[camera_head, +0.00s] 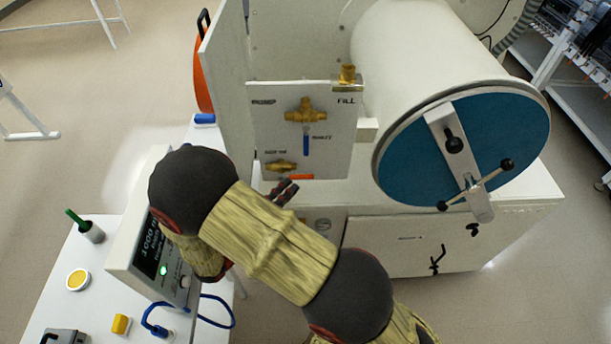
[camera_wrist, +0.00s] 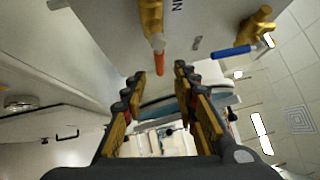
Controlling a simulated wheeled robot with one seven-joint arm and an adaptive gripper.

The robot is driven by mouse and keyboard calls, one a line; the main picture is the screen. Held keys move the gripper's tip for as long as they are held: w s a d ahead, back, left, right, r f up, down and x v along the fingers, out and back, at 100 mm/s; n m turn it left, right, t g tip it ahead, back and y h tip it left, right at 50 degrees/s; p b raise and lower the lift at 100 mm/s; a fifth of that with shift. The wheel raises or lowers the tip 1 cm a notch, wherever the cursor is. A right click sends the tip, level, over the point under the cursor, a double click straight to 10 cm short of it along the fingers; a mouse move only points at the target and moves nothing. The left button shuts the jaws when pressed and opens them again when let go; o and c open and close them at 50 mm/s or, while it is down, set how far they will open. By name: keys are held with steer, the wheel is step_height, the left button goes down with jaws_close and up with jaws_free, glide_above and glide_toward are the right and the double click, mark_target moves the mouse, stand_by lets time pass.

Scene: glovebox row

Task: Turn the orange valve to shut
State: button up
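The orange valve handle (camera_head: 301,177) lies about level on the white panel, reaching right from below its brass body (camera_head: 281,166). In the wrist view the orange handle (camera_wrist: 160,63) appears nearly end-on, under its brass body (camera_wrist: 151,20). My gripper (camera_head: 285,189) is just below the handle in the head view. In the wrist view my gripper (camera_wrist: 160,73) is open, with the handle lined up with the gap between the fingertips. The handle appears just beyond the tips; I cannot tell if anything touches. My arm hides part of the panel's lower left.
Above is another brass valve (camera_head: 306,113) with a blue handle (camera_head: 306,145) hanging down. A white cylindrical chamber with a blue door (camera_head: 430,150) and crossed knob handle juts out at right. A white side wall (camera_head: 228,80) stands left of the panel. A bench (camera_head: 50,290) holds small items.

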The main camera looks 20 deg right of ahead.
mark_target(306, 176)
steer(key=b+x, duration=0.1)
steer(key=x, duration=0.6)
steer(key=shift+w+d, duration=0.1)
steer(key=shift+d, duration=0.1)
steer(key=shift+c, duration=0.2)
jaws_close()
stand_by(0.6)
